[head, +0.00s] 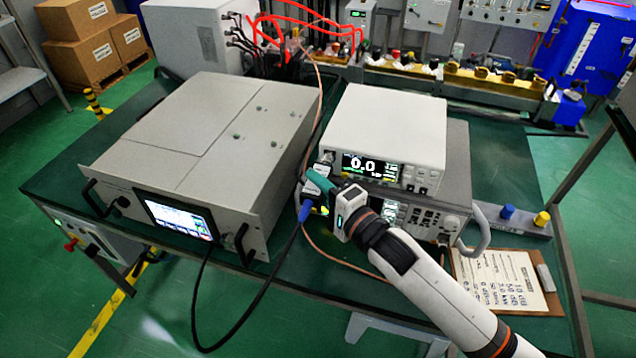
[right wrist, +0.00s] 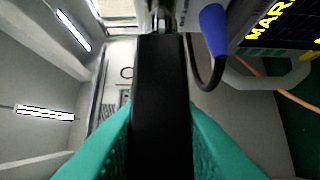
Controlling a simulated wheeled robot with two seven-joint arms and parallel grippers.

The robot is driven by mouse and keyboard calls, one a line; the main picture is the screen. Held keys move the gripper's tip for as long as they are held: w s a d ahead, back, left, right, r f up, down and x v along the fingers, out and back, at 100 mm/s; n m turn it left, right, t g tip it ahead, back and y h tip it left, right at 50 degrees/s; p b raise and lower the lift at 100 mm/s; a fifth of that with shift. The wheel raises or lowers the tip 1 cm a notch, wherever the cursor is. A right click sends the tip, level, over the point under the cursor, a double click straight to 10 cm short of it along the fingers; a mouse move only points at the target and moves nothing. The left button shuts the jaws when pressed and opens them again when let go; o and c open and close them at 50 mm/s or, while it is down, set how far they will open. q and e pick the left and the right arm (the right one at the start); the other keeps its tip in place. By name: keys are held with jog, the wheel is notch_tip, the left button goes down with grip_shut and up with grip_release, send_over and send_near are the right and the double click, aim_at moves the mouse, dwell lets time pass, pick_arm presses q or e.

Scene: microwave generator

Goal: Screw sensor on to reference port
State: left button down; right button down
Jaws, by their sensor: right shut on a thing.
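The sensor is a black block (right wrist: 160,90) held between the teal fingers of my right gripper (right wrist: 160,135) in the right wrist view. In the head view my right gripper (head: 325,184) is shut on the dark sensor (head: 315,181), in front of the left end of the white meter (head: 386,125). The meter's lit screen (head: 372,167) reads 0.0. A round metal connector (head: 327,157), which may be the reference port, shows on the meter's front, left of the screen. In the right wrist view the sensor's far end is close to a metal fitting (right wrist: 165,18); I cannot tell if they touch. My left gripper is not in view.
A large grey generator (head: 200,140) with a screen stands left on the green table. Another instrument (head: 455,170) lies under the meter. A blue-ended cable (head: 305,211) hangs near my right gripper. A clipboard (head: 505,282) lies to the right. Red cables (head: 300,20) cross the back.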

jog(key=shift+w+d+r, duration=0.1)
jog(key=shift+w+d, duration=0.05)
jog(key=shift+w, duration=0.35)
dwell(0.4)
jog(key=c, duration=1.1)
grip_release()
jog(key=shift+b+v, duration=0.75)
jog(key=shift+v, duration=5.25)
